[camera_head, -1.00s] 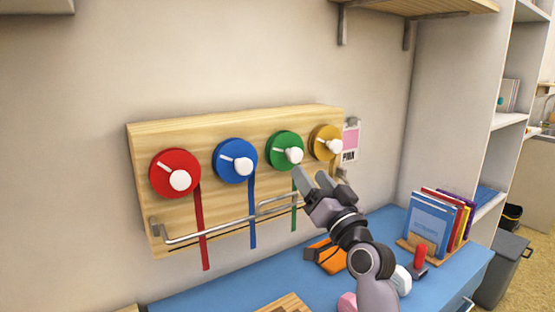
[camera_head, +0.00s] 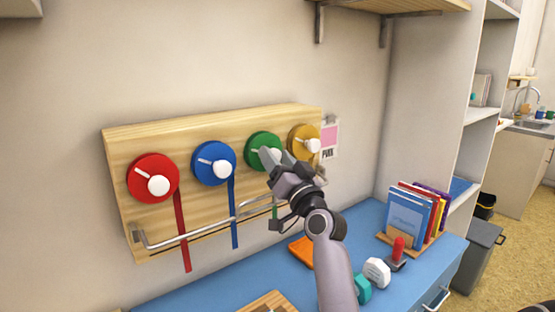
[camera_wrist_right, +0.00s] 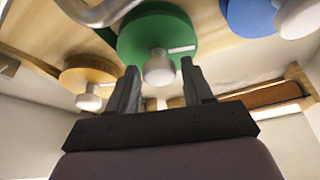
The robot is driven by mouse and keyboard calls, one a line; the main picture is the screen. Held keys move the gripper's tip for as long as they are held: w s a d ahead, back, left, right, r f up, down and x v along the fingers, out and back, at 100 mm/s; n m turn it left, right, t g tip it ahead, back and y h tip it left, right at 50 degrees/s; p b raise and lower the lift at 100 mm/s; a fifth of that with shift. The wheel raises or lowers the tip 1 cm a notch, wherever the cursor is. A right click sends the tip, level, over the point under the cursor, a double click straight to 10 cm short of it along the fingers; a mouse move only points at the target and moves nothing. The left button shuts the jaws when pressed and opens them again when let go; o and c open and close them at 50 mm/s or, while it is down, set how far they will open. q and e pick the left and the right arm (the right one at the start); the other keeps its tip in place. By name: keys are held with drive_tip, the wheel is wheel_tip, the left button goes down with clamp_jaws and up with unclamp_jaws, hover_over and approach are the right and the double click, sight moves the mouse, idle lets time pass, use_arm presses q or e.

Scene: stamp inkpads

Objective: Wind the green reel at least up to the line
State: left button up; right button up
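The green reel (camera_head: 260,143) is a round disc on the wooden board, with a white crank knob. Its green strap (camera_head: 275,210) hangs down, partly hidden by my right gripper (camera_head: 278,158). In the right wrist view, the green reel (camera_wrist_right: 140,34) is ahead of my right gripper (camera_wrist_right: 161,82). The gripper is open, its dark fingers on either side of the white knob (camera_wrist_right: 159,70). I cannot tell whether they touch it. The line is not clearly visible. My left gripper is not in view.
Red (camera_head: 140,168), blue (camera_head: 207,152) and yellow (camera_head: 300,132) reels share the board (camera_head: 120,145). A metal rail (camera_head: 190,235) runs along its lower part. The blue table (camera_head: 200,292) below holds books (camera_head: 407,218), a red-handled stamp (camera_head: 398,248) and an orange item (camera_head: 301,250).

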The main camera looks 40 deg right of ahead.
drive_tip(key=c, duration=0.6)
drive_tip(key=shift+f+n+t+y+b, duration=0.15)
drive_tip(key=shift+n+y+b, duration=0.35)
drive_tip(key=shift+n+b, duration=0.4)
drive_tip(key=shift+f+n+t+y+b, duration=0.15)
drive_tip(key=shift+n+y+b, duration=0.45)
drive_tip(key=shift+n, duration=0.4)
drive_tip(key=shift+d+r+n+g+y+p, duration=0.1)
drive_tip(key=shift+n+g+y+p, duration=0.95)
drive_tip(key=shift+n, duration=3)
drive_tip(key=shift+r+n+g+y+b, duration=0.15)
drive_tip(key=shift+n+g+y, duration=0.35)
drive_tip(key=shift+n+y, duration=2.45)
drive_tip(key=shift+d+r+n+g+y+p, duration=0.1)
drive_tip(key=shift+n+g+y+p, duration=0.4)
drive_tip(key=shift+n, duration=4.7)
drive_tip(key=shift+g, duration=0.25)
